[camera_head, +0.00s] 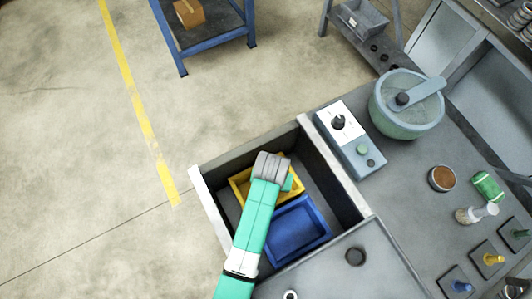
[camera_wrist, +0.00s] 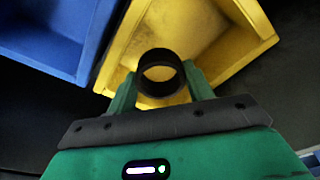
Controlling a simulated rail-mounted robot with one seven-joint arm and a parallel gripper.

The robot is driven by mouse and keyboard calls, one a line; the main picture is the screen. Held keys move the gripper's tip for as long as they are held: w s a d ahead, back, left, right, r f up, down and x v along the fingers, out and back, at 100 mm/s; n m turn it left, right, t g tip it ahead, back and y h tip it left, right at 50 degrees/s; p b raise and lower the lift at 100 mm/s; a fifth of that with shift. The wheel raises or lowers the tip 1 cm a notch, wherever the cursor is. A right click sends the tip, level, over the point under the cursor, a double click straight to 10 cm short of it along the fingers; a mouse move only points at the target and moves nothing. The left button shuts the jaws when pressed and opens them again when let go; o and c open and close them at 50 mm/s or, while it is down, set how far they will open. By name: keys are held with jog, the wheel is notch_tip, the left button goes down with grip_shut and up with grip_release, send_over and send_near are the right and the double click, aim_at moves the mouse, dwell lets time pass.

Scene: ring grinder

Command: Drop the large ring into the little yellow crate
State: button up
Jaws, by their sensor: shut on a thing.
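My gripper (camera_wrist: 160,90) is shut on a dark ring (camera_wrist: 181,76), which sits between the two green fingertips in the wrist view. Its hole faces the camera, and yellow shows through it. The little yellow crate (camera_wrist: 235,48) lies behind and below the ring in that view. In the head view the yellow crate (camera_head: 237,190) is in an open drawer-like bin, partly covered by my arm. My gripper (camera_head: 289,183) is over its right part there; the held ring is hidden in that view.
A blue crate (camera_head: 298,230) is beside the yellow one in the grey bin (camera_head: 205,205). Bin walls rise around both. A dark ring (camera_head: 355,257) lies on the grey surface to the right. A control box (camera_head: 350,140) and a round bowl machine (camera_head: 405,115) stand on the bench.

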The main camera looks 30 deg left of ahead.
jog(key=o, duration=1.2)
jog(key=r, duration=0.2)
jog(key=r+p, duration=0.1)
jog(key=r, duration=0.2)
jog(key=s+r+p, duration=0.1)
jog(key=r, duration=0.1)
jog(key=shift+d+r, duration=0.15)
jog(key=shift+r, duration=0.25)
jog(key=shift+w, duration=0.1)
